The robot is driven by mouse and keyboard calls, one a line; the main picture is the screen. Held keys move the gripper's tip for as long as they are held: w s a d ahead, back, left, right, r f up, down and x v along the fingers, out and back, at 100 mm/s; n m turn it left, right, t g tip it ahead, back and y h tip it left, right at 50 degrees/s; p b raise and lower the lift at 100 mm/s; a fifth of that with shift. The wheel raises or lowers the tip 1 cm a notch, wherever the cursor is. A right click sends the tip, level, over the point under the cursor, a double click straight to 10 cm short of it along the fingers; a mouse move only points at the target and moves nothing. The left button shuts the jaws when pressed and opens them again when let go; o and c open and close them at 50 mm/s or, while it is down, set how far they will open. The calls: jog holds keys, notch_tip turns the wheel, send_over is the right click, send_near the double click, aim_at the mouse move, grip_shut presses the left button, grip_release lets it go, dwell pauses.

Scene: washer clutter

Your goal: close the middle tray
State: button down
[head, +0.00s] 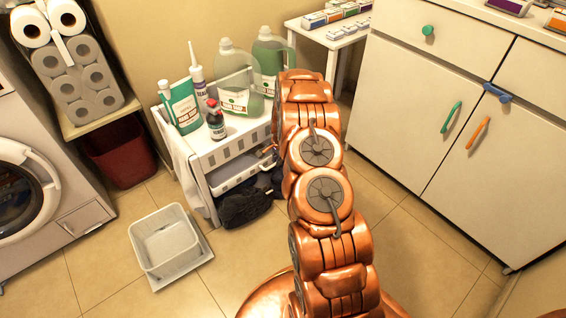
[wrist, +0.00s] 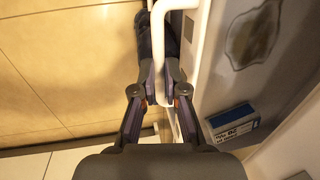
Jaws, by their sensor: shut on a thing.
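The white trolley (head: 222,150) stands against the wall, with its middle tray (head: 232,178) showing below the bottle-laden top. My copper arm hides the trolley's right side, and my gripper is hidden in the head view. In the wrist view, my gripper (wrist: 159,78) is shut on a white curved bar (wrist: 161,35), which looks like the handle at the tray's edge. A pale surface beside the bar holds a blue and white box (wrist: 235,121) and a dull grey patch (wrist: 254,35). How far the tray stands out is unclear.
Bottles, including a green-labelled one (head: 183,107), crowd the trolley top. Dark cloth (head: 245,205) lies below. A white basin (head: 168,243) is on the floor at left. A washer (head: 25,215) stands left, and a white cabinet (head: 420,100) right. Tiled floor lies between.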

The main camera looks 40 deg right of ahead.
jog(key=shift+w+p, duration=0.3)
jog(key=shift+w, duration=0.95)
jog(key=c, duration=1.2)
grip_release()
notch_tip(320, 180, up, 12)
jog(key=s, duration=0.2)
jog(key=shift+s, duration=0.25)
jog(key=shift+f, duration=0.15)
